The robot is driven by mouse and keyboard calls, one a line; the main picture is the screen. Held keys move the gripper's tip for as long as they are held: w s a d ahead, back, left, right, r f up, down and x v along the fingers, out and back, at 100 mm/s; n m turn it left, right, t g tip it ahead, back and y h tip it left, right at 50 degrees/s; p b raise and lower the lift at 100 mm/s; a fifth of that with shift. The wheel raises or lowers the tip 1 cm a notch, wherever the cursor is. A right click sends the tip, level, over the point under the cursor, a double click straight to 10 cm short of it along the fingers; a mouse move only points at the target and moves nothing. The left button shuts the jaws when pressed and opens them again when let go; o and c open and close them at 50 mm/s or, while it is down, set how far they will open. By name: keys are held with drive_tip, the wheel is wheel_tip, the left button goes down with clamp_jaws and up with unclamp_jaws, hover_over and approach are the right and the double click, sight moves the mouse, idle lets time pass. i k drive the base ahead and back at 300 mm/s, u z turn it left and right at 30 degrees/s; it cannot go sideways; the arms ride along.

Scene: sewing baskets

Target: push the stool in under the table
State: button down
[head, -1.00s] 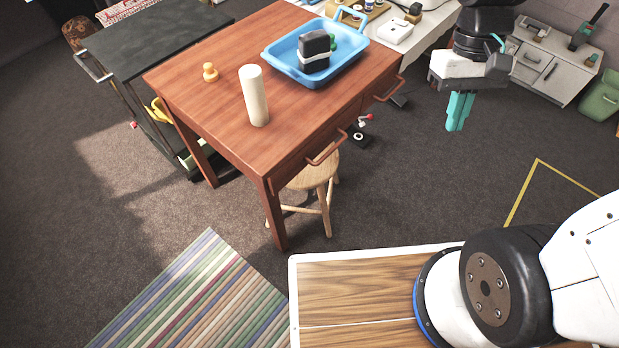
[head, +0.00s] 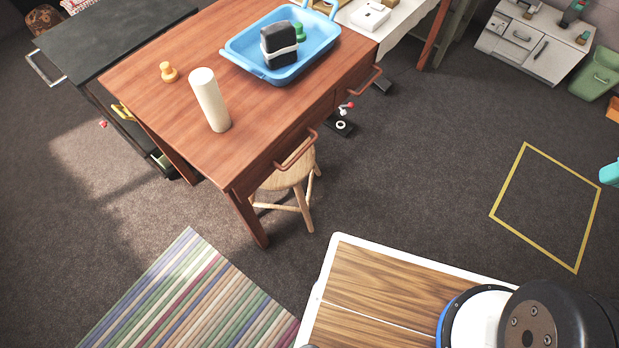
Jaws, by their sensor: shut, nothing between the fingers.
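The wooden stool (head: 286,177) stands upright on the carpet at the drawer side of the reddish-brown table (head: 160,110). The back of its round seat is hidden under the table edge and drawer handle. The front of its seat and its front legs show outside the table's edge.
A blue tray (head: 244,47) holding a black block, a cream cylinder (head: 209,100) and a small wooden piece (head: 168,72) are on the table. A striped rug (head: 190,300) lies in front. Carpet right of the stool is open, with a yellow floor outline (head: 523,148).

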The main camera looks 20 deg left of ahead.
sight(307, 165)
drive_tip(key=z, duration=0.45)
drive_tip(key=k, duration=0.8)
drive_tip(key=u, duration=1.55)
